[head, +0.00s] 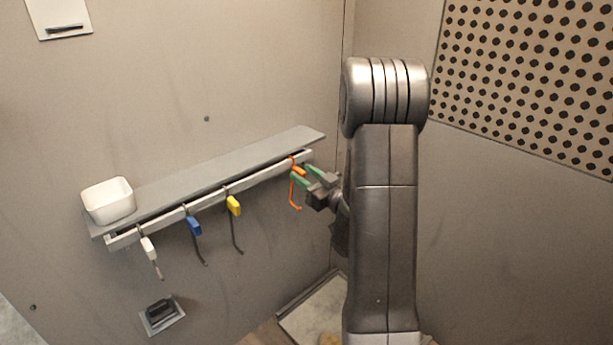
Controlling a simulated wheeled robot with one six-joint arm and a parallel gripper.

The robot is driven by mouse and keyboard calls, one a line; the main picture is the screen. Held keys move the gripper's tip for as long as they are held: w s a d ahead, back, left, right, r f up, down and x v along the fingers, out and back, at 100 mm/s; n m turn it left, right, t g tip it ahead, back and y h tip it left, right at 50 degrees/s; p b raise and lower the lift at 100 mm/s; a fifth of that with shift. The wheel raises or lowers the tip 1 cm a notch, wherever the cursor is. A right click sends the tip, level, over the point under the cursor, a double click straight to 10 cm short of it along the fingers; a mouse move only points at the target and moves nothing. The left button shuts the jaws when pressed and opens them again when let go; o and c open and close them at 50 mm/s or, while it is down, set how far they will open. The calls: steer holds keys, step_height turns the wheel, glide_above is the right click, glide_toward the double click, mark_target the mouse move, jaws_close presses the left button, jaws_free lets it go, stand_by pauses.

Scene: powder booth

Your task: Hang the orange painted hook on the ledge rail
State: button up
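The orange painted hook (293,190) is at the right end of the ledge rail (262,174). Its top meets the rail and its thin lower bend hangs below; whether the rail bears its weight cannot be told. My gripper (306,176) reaches in from the right, with green fingertips right at the orange block of the hook. The fingers partly overlap the hook, so whether they are closed on it or just apart is not clear. My arm hides the area right of the gripper.
A white hook (149,248), a blue hook (194,226) and a yellow hook (234,206) hang along the rail to the left. A white bin (108,201) stands on the grey shelf (215,174) above. A dark wall fitting (161,313) is below. A perforated panel (535,75) is at right.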

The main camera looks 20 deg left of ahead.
steer(key=v, duration=1.4)
steer(key=shift+b, duration=0.45)
steer(key=shift+a, duration=0.2)
steer(key=p+x, duration=0.1)
steer(key=x, duration=1.2)
steer(key=shift+w+a+r, duration=0.15)
steer(key=shift+w+a, duration=0.05)
steer(key=shift+a, duration=0.15)
steer(key=shift+d+r+p, duration=0.1)
steer(key=shift+r+p, duration=0.3)
steer(key=shift+p, duration=0.1)
steer(key=shift+f, duration=0.15)
